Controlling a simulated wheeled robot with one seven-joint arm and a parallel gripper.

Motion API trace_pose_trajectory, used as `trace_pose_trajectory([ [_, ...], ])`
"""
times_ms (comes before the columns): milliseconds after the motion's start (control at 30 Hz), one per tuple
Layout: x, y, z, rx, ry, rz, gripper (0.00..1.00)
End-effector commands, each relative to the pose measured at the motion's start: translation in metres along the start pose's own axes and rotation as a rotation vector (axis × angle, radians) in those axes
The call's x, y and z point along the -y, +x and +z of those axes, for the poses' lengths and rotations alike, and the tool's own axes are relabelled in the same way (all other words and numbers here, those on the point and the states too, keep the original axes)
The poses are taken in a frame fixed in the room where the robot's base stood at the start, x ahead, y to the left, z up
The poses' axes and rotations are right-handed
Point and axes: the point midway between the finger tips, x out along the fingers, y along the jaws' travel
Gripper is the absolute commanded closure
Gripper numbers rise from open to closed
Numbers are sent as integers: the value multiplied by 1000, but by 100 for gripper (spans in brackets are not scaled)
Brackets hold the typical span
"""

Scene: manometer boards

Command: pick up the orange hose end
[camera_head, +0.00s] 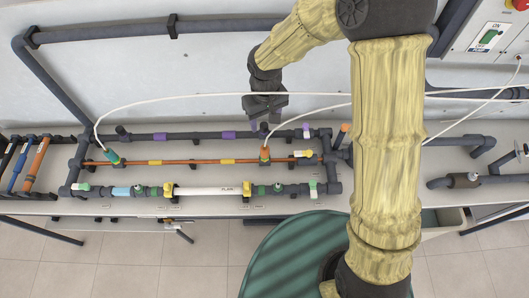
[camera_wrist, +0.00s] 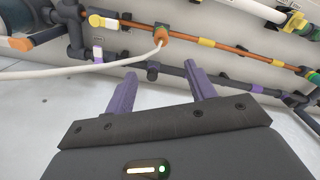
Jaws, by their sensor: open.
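The orange hose end (camera_head: 264,153) sits upright on the thin orange pipe (camera_head: 205,161) of the bench rig, with a white hose (camera_head: 310,110) rising from it. It also shows in the wrist view (camera_wrist: 160,36), beyond the fingertips and roughly in line with the gap between them. My gripper (camera_head: 264,120) is above and behind the rig, close to the rear dark pipe. In the wrist view my gripper (camera_wrist: 162,76) has its two purple fingers spread, with nothing between them. The hose end is apart from the fingers.
A second hose end, green (camera_head: 112,157), stands at the pipe's left with another white hose (camera_head: 190,97). A rear dark pipe (camera_wrist: 175,70) lies between my fingers and the orange pipe.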

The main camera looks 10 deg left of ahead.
Motion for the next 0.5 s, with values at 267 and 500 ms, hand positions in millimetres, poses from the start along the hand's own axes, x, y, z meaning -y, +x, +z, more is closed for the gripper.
trace_pose_trajectory([
  [267,1,0,-1,0,-3,0,45],
  [500,1,20,0,6,-5,0,45],
])
